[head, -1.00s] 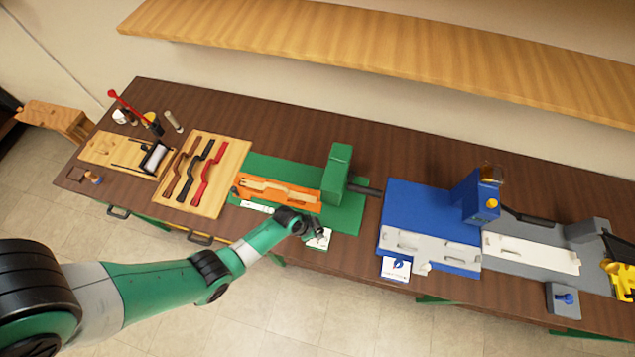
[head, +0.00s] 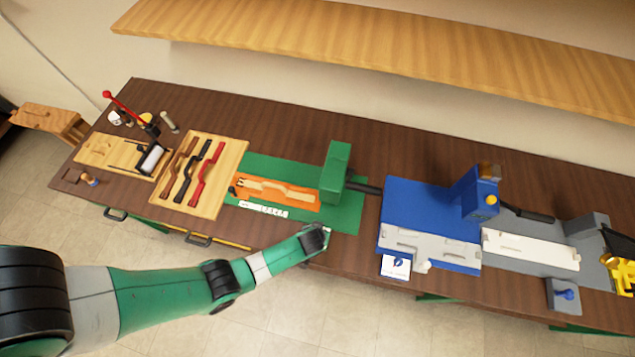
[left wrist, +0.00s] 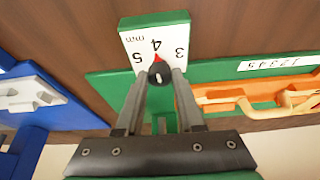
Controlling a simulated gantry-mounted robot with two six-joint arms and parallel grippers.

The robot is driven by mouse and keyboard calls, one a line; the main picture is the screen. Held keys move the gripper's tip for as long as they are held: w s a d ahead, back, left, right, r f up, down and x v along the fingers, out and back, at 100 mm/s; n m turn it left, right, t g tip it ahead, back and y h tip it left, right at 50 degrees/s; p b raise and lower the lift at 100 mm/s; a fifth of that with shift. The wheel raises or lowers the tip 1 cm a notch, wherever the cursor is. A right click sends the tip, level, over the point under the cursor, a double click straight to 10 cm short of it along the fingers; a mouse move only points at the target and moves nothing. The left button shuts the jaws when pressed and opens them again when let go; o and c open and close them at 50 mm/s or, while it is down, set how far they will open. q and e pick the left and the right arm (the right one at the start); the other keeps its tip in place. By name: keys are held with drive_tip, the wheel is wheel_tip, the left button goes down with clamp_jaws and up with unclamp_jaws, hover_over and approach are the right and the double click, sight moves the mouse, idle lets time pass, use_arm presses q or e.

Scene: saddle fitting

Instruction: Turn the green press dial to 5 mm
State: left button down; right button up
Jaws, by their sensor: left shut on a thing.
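The green press (head: 337,168) stands on its green base plate near the table's front edge. Its dial has a black knob (left wrist: 159,75) and a red pointer (left wrist: 156,58), in front of a white scale card (left wrist: 140,34) marked 5, 4, 3 and mm. The pointer sits at about 4. My left gripper (left wrist: 160,80) is shut on the knob, one finger on each side. In the head view my left gripper (head: 319,241) is at the front edge of the press base and hides the dial and most of the card.
An orange fixture (head: 306,199) with a light wooden part lies on the press base, beside a white number strip (head: 263,209). A blue station (head: 413,205) is to the right. A wooden board (head: 229,160) with brown, black and red parts is to the left.

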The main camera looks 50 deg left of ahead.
use_arm(q)
drive_tip(key=n, duration=0.2)
drive_tip(key=shift+w+d+r+n+g+y+p, duration=0.1)
drive_tip(key=shift+w+d+n+g+y+p, duration=0.05)
drive_tip(key=shift+n+g+y+p, duration=0.25)
drive_tip(key=n+g, duration=0.1)
drive_tip(key=n, duration=0.1)
drive_tip(key=shift+w+n+y, duration=0.1)
drive_tip(key=shift+n+y, duration=0.2)
drive_tip(key=shift+n, duration=0.1)
drive_tip(key=n, duration=0.1)
drive_tip(key=n+g+b, duration=0.1)
drive_tip(key=shift+w+f+n, duration=0.1)
drive_tip(key=shift+f+n, duration=0.15)
drive_tip(key=shift+n, duration=0.05)
drive_tip(key=shift+n+g+b, duration=0.4)
drive_tip(key=shift+n+b, duration=0.6)
drive_tip(key=shift+b, duration=0.1)
drive_tip(key=shift+r+n, duration=0.1)
drive_tip(key=shift+n, duration=0.2)
drive_tip(key=c, duration=0.5)
unclamp_jaws()
drive_tip(key=shift+c, duration=0.2)
